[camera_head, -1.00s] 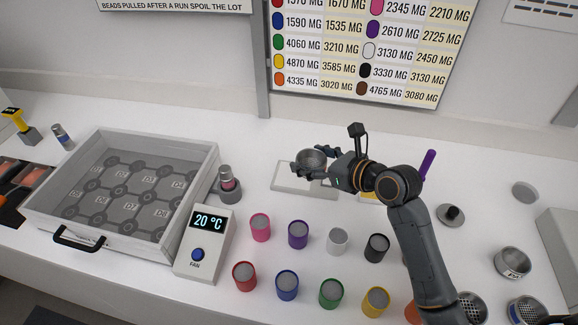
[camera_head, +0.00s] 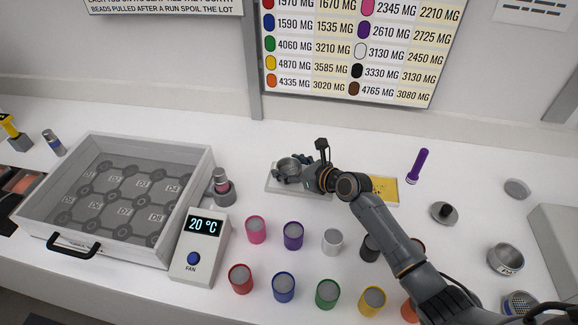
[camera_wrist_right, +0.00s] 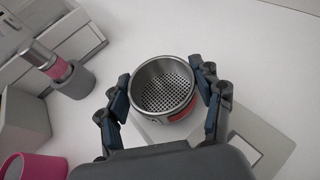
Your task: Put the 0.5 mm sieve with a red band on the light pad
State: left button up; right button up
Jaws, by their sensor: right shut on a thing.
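The sieve (camera_head: 288,167) is a round metal cup; the right wrist view shows its perforated mesh floor and a red band (camera_wrist_right: 180,107) low on its side. My right gripper (camera_head: 292,171) is shut on it, with fingers on both sides of the rim in the right wrist view (camera_wrist_right: 164,92). The light pad (camera_head: 275,186) is a pale flat plate below the sieve. The sieve is upright, low over the pad; I cannot tell whether it touches. The mesh size marking is not readable. My left gripper is not in view.
A yellow pad (camera_head: 385,191) lies right of the light pad. Coloured jars such as the purple one (camera_head: 293,236) stand in front. A pink-banded item in a grey holder (camera_head: 222,188) stands left. Other sieves (camera_head: 505,259) and a purple torch (camera_head: 418,166) are to the right.

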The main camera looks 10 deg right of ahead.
jog(key=o, duration=1.2)
jog(key=shift+f, duration=0.1)
jog(key=shift+r, duration=0.25)
jog(key=v, duration=1.2)
jog(key=shift+f, duration=0.2)
